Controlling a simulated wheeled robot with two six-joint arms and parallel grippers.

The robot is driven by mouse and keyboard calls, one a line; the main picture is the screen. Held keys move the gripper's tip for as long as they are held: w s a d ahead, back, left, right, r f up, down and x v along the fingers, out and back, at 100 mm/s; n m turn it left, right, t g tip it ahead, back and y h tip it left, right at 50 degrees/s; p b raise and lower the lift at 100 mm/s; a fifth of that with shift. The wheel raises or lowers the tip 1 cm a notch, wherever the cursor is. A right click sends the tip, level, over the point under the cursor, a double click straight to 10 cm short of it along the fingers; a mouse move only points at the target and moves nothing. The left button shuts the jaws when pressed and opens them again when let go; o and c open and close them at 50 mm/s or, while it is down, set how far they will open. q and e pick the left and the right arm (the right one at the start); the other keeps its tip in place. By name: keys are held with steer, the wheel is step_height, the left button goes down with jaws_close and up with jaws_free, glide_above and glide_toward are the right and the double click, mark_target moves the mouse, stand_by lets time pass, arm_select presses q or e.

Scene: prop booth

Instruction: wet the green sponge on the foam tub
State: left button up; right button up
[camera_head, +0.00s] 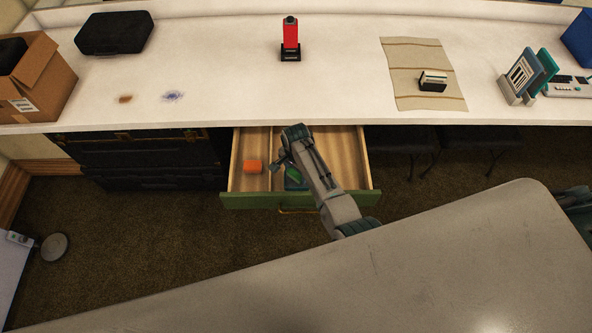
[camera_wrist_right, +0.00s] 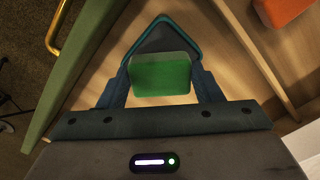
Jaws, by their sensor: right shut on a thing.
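The green sponge (camera_wrist_right: 160,75) sits between the two fingers of my right gripper (camera_wrist_right: 161,88) in the right wrist view. The fingers are shut on its sides. In the head view my right gripper (camera_head: 282,166) is inside the open drawer, and a small part of the green sponge (camera_head: 293,174) shows beside it. Past the sponge in the wrist view lies a dark grey thing with a teal rim (camera_wrist_right: 163,36) in the drawer; the sponge hides part of it. I cannot make out which thing is the foam tub. My left gripper is not in view.
The open drawer (camera_head: 348,158) has a green front, a brass handle and dividers. An orange block (camera_head: 252,167) lies in its left part. Two stains mark the counter.

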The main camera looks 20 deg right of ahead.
mark_target(296, 173)
steer(key=shift+r+p, duration=1.55)
steer(key=shift+r, duration=0.35)
steer(key=shift+r+p, duration=0.65)
steer(key=shift+r, duration=0.2)
steer(key=shift+f, duration=0.1)
